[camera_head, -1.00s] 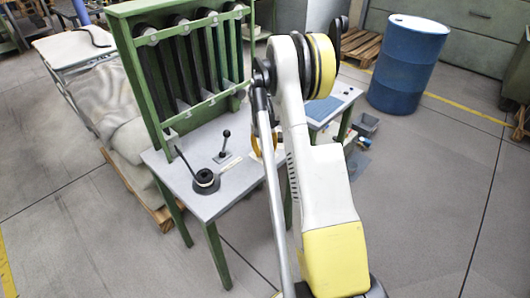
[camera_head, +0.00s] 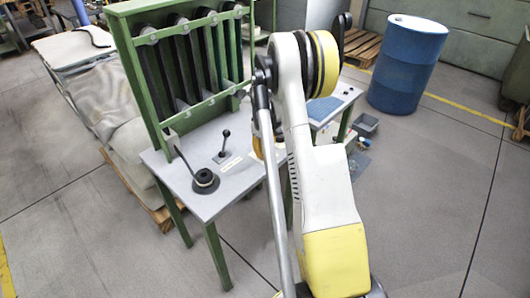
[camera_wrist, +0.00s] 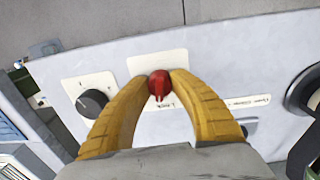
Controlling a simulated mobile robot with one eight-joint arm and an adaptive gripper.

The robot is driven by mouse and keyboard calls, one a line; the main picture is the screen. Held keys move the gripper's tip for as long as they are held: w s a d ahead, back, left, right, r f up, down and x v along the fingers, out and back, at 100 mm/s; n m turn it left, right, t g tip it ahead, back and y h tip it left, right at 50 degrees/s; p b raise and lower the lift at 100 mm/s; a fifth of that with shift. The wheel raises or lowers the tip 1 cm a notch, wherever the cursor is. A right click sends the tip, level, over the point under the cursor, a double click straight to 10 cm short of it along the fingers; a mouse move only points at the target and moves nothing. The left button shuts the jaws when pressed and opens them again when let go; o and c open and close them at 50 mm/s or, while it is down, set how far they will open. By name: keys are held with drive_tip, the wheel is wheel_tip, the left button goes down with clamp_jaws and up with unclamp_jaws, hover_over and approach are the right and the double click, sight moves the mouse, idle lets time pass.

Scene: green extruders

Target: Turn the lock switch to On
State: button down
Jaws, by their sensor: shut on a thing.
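The lock switch is a small red knob (camera_wrist: 158,84) on a white plate with a "Lock" label, near the middle of the wrist view. Its pointed end faces down in that picture, towards the label. My gripper (camera_wrist: 159,82) has its two yellow fingers on either side of the knob, closed on it. In the head view only a bit of a yellow finger (camera_head: 257,149) shows at the table; the switch itself is hidden behind my arm.
A black dial (camera_wrist: 92,103) sits left of the switch, and a black round part (camera_wrist: 304,90) lies to the right. In the head view, the grey table (camera_head: 215,200) carries a lever (camera_head: 225,140) and a black round base (camera_head: 205,181). A blue barrel (camera_head: 407,64) stands behind.

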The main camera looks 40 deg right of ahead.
sight(264, 152)
drive_tip(key=shift+n, duration=1)
drive_tip(key=c, duration=1.1)
unclamp_jaws()
drive_tip(key=r, duration=1.2)
drive_tip(key=shift+s+a, duration=0.1)
drive_tip(key=shift+a, duration=0.2)
